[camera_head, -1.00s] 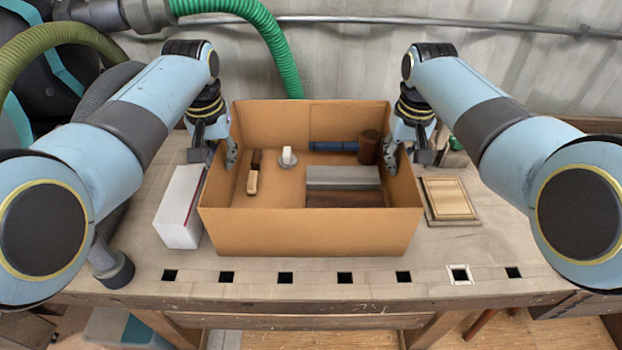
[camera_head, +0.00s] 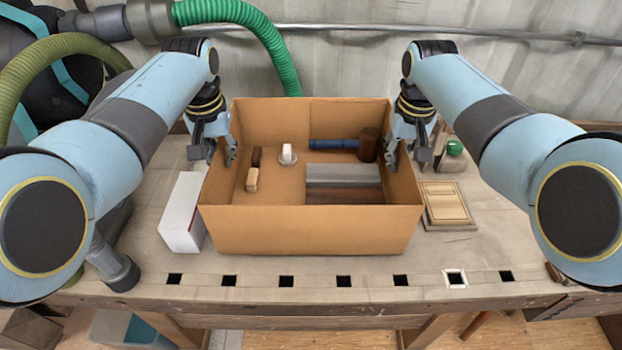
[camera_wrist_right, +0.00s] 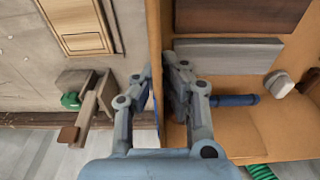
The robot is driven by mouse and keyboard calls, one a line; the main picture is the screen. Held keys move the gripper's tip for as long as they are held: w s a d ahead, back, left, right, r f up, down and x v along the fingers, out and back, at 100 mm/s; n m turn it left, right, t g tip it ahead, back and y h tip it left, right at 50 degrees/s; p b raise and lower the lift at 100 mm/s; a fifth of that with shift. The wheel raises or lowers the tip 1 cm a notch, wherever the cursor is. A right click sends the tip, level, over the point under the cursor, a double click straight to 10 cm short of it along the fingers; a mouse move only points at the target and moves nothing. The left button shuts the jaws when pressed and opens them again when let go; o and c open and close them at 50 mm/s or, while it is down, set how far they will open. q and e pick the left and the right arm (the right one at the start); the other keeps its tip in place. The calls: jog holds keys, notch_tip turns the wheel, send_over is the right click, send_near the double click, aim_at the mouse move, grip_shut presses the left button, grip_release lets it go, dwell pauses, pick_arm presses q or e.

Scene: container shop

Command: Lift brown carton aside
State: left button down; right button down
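The brown open-topped carton (camera_head: 310,232) is at the middle of the head view and looks level. Its right wall also shows in the right wrist view (camera_wrist_right: 154,35). My left gripper (camera_head: 219,152) grips the carton's left wall, one finger inside and one outside. My right gripper (camera_head: 405,153) straddles the right wall the same way; in the right wrist view (camera_wrist_right: 159,80) its fingers close on that wall. Inside lie a mallet (camera_head: 335,145) with a blue handle, a grey-topped block (camera_head: 342,171), a wood-handled brush (camera_head: 252,180) and a small white-topped item (camera_head: 288,154).
A white box (camera_head: 182,232) stands close to the carton's left side. A small wooden frame (camera_head: 447,204) and a wooden holder with a green-topped item (camera_head: 454,147) are on the right. The bench front (camera_head: 315,267) has a row of square holes and is clear.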

pick_arm(q)
jog(key=shift+w+r+p, duration=0.1)
jog(key=shift+r+p, duration=0.9)
jog(key=shift+r, duration=0.4)
